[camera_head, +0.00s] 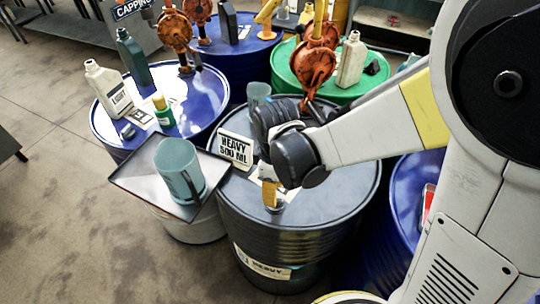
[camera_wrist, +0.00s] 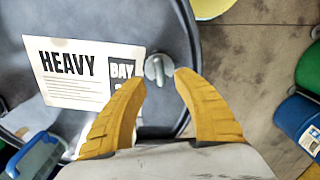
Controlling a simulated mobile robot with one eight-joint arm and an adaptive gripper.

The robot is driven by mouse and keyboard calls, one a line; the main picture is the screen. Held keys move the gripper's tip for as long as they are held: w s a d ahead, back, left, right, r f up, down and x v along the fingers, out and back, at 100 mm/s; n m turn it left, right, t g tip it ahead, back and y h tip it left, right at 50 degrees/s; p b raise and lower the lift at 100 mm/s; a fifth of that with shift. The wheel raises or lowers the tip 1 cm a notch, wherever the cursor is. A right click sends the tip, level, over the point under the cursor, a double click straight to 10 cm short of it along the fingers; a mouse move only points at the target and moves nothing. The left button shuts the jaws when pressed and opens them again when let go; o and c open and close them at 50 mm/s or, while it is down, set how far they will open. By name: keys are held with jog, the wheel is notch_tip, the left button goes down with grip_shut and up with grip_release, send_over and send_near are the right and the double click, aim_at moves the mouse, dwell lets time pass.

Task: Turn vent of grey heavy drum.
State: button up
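The grey heavy drum (camera_head: 345,185) stands in the middle of the head view, with a "HEAVY" label on its side. Its lid (camera_wrist: 110,18) fills the left of the wrist view. The vent (camera_wrist: 157,69) is a small grey knob with a flat wing near the lid's rim. My gripper (camera_wrist: 160,80) is open, its two yellow fingers pointing at the vent, which shows just beyond and between the tips. I cannot tell whether either finger touches it. In the head view my gripper (camera_head: 270,194) points down over the lid's near part, and the vent is mostly hidden.
A "HEAVY 500 ML" sign (camera_head: 236,149) stands at the lid's left. A tray (camera_head: 133,172) holding a teal jug (camera_head: 180,170) is left of the drum. Blue drums (camera_head: 204,105) and a green drum (camera_head: 350,92) with bottles and orange pumps (camera_head: 313,66) stand behind.

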jog(key=shift+f+b, duration=0.55)
jog(key=shift+f, duration=1.45)
grip_shut()
